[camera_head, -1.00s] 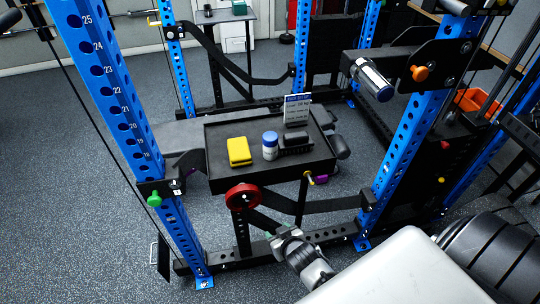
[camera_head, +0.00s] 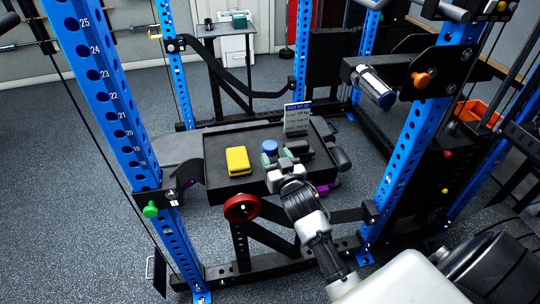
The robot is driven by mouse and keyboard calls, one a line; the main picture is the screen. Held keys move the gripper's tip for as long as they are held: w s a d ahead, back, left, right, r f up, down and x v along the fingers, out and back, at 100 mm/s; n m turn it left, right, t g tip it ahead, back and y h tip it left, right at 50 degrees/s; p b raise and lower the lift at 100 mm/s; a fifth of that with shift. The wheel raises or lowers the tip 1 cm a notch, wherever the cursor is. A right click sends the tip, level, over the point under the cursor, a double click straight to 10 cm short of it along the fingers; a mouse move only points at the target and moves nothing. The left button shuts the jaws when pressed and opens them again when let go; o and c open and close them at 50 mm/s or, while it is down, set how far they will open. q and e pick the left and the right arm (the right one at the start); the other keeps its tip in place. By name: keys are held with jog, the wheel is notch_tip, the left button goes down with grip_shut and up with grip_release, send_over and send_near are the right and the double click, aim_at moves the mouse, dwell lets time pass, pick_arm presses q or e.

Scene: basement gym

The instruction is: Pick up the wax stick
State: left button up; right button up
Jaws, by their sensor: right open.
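On a black tray (camera_head: 225,186) stands a small white cylinder with a blue cap (camera_head: 270,146), the thing most like a wax stick; I cannot read a label. My right gripper (camera_head: 277,158) is open at the near side of this cylinder, its fingertips low in front of the blue cap. The gripper hides the cylinder's lower part, so I cannot tell whether the fingers touch it or surround it. My left gripper is not in view.
A yellow box (camera_head: 238,160) lies left of the cylinder. A black object (camera_head: 300,149) and an upright sign card (camera_head: 297,118) are to its right and behind. Blue rack posts (camera_head: 112,95) flank the tray.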

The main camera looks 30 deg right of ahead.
aim_at(273, 153)
jog(key=w, duration=0.4)
jog(key=shift+w+d+f, duration=0.1)
jog(key=shift+w+d, duration=0.1)
jog(key=shift+d, duration=0.15)
jog(key=shift+s, duration=0.1)
jog(key=shift+c, duration=0.3)
jog(key=c, duration=0.5)
